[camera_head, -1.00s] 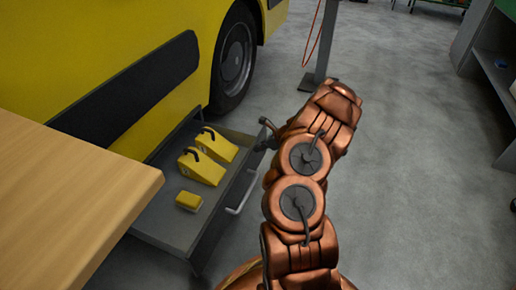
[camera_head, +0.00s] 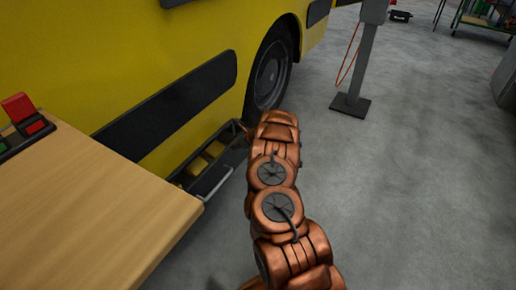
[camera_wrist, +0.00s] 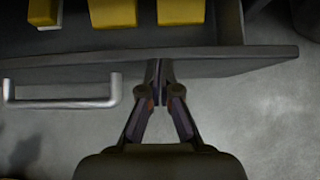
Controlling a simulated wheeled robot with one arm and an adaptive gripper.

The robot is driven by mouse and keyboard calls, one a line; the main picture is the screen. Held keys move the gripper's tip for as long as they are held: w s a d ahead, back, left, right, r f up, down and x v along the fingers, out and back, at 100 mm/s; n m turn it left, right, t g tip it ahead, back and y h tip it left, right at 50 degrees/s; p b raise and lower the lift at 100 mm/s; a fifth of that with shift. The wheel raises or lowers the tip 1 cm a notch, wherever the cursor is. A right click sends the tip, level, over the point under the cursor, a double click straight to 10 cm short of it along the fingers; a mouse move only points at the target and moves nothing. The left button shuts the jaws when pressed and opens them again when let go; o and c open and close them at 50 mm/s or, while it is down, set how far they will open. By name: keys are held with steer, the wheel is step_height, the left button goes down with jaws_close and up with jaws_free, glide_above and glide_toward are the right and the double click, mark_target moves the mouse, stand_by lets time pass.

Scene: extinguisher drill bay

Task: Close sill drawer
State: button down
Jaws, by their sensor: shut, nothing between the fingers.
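The sill drawer (camera_head: 232,162) sticks out a short way from under the yellow vehicle, with part of it hidden by the wooden table and my arm. Its metal handle (camera_head: 216,184) is on the front. In the wrist view, the dark drawer front (camera_wrist: 230,62) spans the picture, and its handle (camera_wrist: 60,102) is left of my fingers. Yellow blocks (camera_wrist: 112,12) lie inside. My gripper (camera_wrist: 159,66) is shut and empty, its fingertips at the drawer front, seemingly touching it. In the head view my arm mostly hides the gripper.
The yellow vehicle (camera_head: 130,50) stands behind the drawer, its wheel (camera_head: 270,70) just right of it. A wooden table (camera_head: 90,210) is close at the left. A grey post (camera_head: 358,65) stands at the back. The floor on the right is clear.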

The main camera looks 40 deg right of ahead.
steer(key=w+a, duration=0.2)
steer(key=w, duration=0.1)
steer(key=shift+w, duration=0.3)
steer(key=shift+s+d, duration=0.1)
steer(key=shift+d, duration=0.05)
